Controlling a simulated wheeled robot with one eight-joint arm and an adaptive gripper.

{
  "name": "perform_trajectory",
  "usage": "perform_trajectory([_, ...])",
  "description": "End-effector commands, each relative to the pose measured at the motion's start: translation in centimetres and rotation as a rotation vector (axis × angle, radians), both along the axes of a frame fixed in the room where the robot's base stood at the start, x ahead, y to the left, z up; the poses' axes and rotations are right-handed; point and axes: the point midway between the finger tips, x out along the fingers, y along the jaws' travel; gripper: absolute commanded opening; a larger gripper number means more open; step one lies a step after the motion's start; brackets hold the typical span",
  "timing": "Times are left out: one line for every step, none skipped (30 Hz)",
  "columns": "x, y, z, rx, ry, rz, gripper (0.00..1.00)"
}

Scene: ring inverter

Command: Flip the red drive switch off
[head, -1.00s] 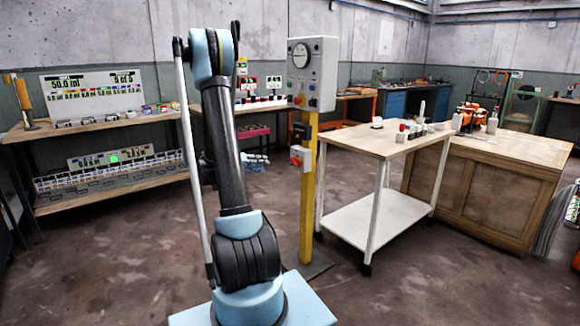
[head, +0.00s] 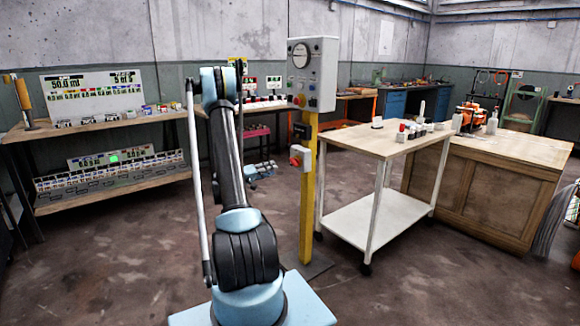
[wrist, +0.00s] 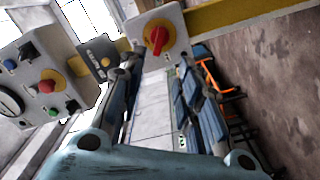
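The red drive switch is a red rotary knob (wrist: 157,38) on a yellow plate, on the front of a small light-grey box. In the head view the red switch (head: 296,160) shows small on the yellow post, below the large control panel. My gripper (wrist: 164,72) is open in the wrist view, its two fingers spread with nothing between them. The knob lies beyond the fingertips, toward the top of that view, with no contact visible. In the head view my gripper (head: 262,170) shows only small, just left of the post.
The yellow post (head: 307,210) carries a grey control panel (head: 312,75). In the wrist view that panel (wrist: 35,80) has a red mushroom button and other buttons; a dark box (wrist: 98,60) sits between. A wooden-topped trolley (head: 385,140) stands right of the post. Shelves (head: 110,180) are at left.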

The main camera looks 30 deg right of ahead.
Motion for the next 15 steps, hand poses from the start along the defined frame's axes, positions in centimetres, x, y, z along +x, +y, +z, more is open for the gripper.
perform_trajectory([0.1, -1.1, 0.0, 0.001, 0.000, -0.003, 0.32])
perform_trajectory([0.1, -1.6, 0.0, 0.000, 0.000, -0.002, 0.32])
perform_trajectory([0.2, -2.3, 0.0, 0.001, 0.000, -0.003, 0.32])
perform_trajectory([0.3, -2.8, 0.0, 0.001, 0.000, -0.003, 0.32])
perform_trajectory([0.4, -3.4, 0.0, 0.000, 0.000, -0.002, 0.32])
perform_trajectory([0.6, -4.0, 0.0, 0.000, 0.000, -0.002, 0.32])
perform_trajectory([0.6, -4.5, 0.0, 0.001, 0.000, -0.003, 0.32])
perform_trajectory([0.7, -5.1, 0.0, 0.001, 0.000, -0.003, 0.32])
perform_trajectory([0.8, -5.8, 0.0, 0.000, 0.000, -0.002, 0.32])
perform_trajectory([0.9, -6.3, 0.0, 0.001, 0.000, -0.003, 0.32])
perform_trajectory([1.0, -6.8, 0.0, 0.001, 0.000, -0.003, 0.32])
perform_trajectory([1.1, -7.5, 0.0, 0.000, 0.000, -0.002, 0.32])
perform_trajectory([1.2, -8.0, 0.0, 0.000, 0.000, -0.002, 0.32])
perform_trajectory([1.3, -8.5, 0.0, 0.000, 0.000, -0.002, 0.32])
perform_trajectory([1.4, -9.2, 0.0, 0.000, 0.000, -0.002, 0.32])
